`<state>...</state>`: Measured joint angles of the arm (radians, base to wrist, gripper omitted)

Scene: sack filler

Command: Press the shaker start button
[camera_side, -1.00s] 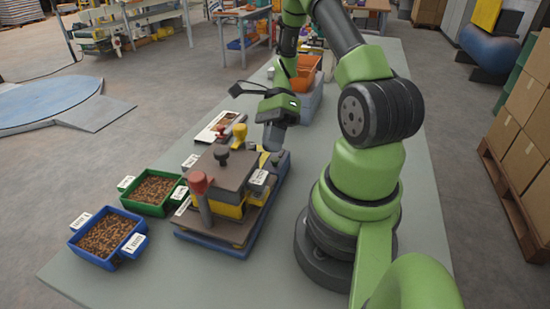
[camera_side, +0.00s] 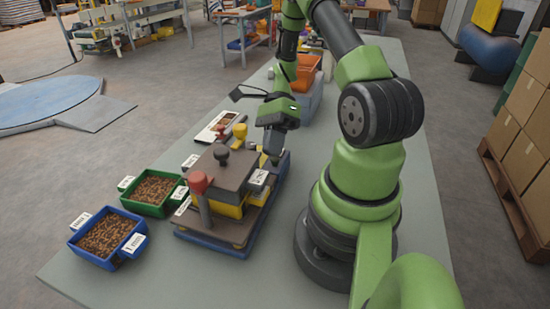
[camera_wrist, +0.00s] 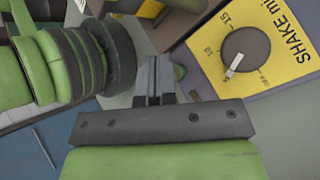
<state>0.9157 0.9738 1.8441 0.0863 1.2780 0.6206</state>
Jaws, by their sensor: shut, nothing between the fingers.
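The shaker (camera_side: 222,168) stands on the table in the side view, with a grey top plate, a black knob and a blue base. Its yellow panel (camera_wrist: 290,60) shows in the wrist view, with a black dial (camera_wrist: 246,55) and lettering starting "SHAKE mi". A small round green button (camera_wrist: 180,72) shows just beside my fingertips, partly hidden by them. My gripper (camera_wrist: 153,68) is shut and empty. In the side view my gripper (camera_side: 274,158) points down at the shaker's right rear; I cannot tell whether it touches the button.
A red-knobbed post (camera_side: 199,184) stands at the shaker's front and a yellow knob (camera_side: 240,131) behind it. Green (camera_side: 150,207) and blue (camera_side: 85,252) bins of brown pellets sit at left. An orange bin (camera_side: 305,72) is behind. The table's front is clear.

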